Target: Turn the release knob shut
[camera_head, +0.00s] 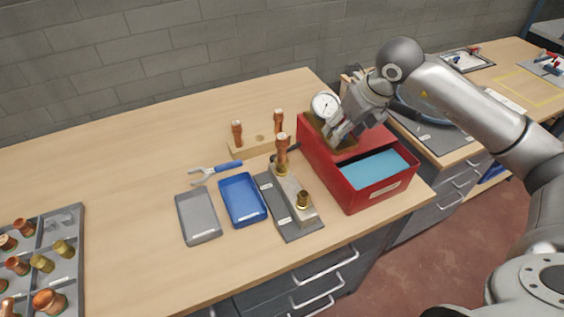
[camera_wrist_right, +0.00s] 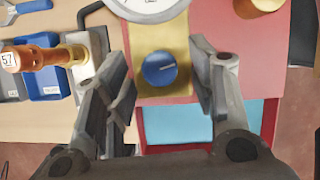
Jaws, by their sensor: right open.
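The release knob (camera_wrist_right: 159,69) is a round blue knob with a pale line, on a brass plate (camera_wrist_right: 180,41) on top of the red box (camera_head: 358,177). In the right wrist view it lies between the two fingers of my right gripper (camera_wrist_right: 166,88), which is open, with a gap on both sides. In the head view my right gripper (camera_head: 341,131) is over the brass plate and hides the knob. A round white gauge (camera_head: 325,105) stands beside it. My left gripper is not in view.
Left of the red box, a grey block with copper and brass fittings (camera_head: 303,200) stands on a mat. The table's left middle (camera_head: 120,190) is clear.

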